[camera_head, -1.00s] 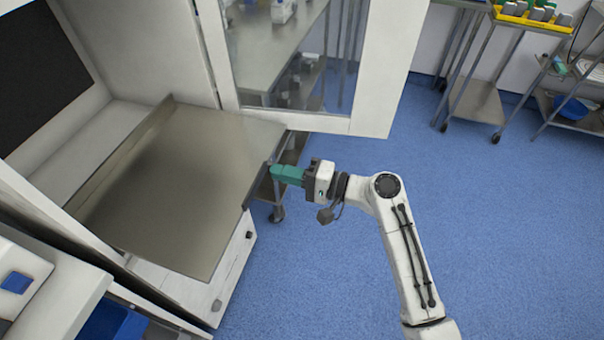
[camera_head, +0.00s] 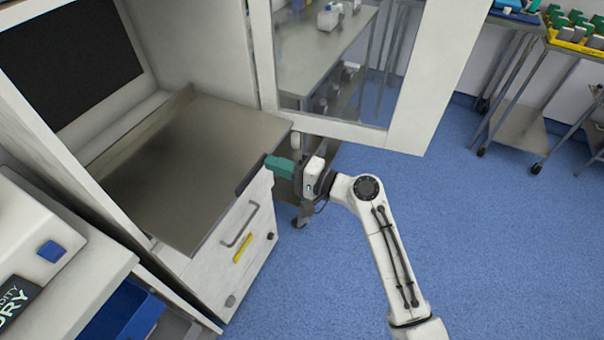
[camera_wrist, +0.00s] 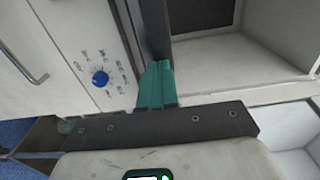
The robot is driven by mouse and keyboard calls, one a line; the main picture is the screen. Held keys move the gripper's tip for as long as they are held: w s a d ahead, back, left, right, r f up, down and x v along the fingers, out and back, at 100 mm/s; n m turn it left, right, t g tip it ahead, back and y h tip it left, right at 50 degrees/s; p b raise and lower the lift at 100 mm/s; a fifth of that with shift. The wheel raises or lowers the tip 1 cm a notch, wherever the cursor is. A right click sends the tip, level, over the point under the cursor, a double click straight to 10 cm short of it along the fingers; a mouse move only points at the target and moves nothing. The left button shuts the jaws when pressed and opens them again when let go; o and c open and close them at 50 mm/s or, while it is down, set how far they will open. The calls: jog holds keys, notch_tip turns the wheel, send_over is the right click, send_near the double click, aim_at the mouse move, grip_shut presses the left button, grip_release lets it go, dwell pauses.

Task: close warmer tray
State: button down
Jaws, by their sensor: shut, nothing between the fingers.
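The warmer tray (camera_head: 215,165) is a flat grey metal shelf, partly inside the white warmer cabinet (camera_head: 205,40). Its front still sticks out a little over the cabinet's lower front. My gripper (camera_head: 271,163) has teal fingers, shut and empty, at the dark front edge of the tray near its right corner. In the wrist view my shut fingertips (camera_wrist: 159,68) meet the end of a dark bar that looks like this tray edge (camera_wrist: 152,25). The exact contact is partly hidden.
The cabinet's glass-windowed door (camera_head: 335,65) stands open to the right, behind my gripper. Below the tray is a drawer front with a metal handle (camera_head: 240,226) and a yellow label (camera_head: 243,248). A blue bin (camera_head: 122,312) is at lower left. Blue floor (camera_head: 500,240) is clear at right.

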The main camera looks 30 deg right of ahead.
aim_at(228, 148)
jog(key=b+x, duration=0.2)
jog(key=x, duration=1)
jog(key=shift+w+a, duration=0.1)
jog(key=shift+w, duration=0.05)
jog(key=shift+w+a+b, duration=0.25)
jog(key=shift+w+b, duration=0.05)
jog(key=shift+w, duration=0.2)
jog(key=shift+r, duration=0.15)
jog(key=shift+a+r, duration=0.1)
